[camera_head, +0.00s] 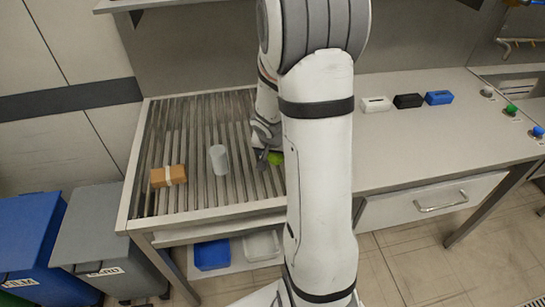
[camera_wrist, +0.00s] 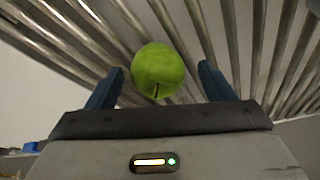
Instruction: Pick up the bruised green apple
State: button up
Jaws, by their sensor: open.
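A green apple (camera_wrist: 158,70) lies on the metal rollers, with its short dark stem facing my wrist camera. I cannot make out a bruise on it. In the head view the apple (camera_head: 275,158) shows only in part, just left of my arm. My gripper (camera_wrist: 161,82) is open, with one dark blue finger on each side of the apple and a gap to both. In the head view my gripper (camera_head: 262,157) is down low at the apple, partly hidden by my own arm.
On the roller table (camera_head: 140,190) a brown box with a pale band (camera_head: 168,176) and a white cylinder (camera_head: 219,159) stand left of my gripper. White (camera_head: 376,104), black (camera_head: 408,101) and blue (camera_head: 439,98) blocks sit on the right counter. Bins (camera_head: 100,240) stand at the left.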

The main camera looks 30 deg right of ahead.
jog(key=c, duration=1.1)
jog(key=shift+r, duration=0.15)
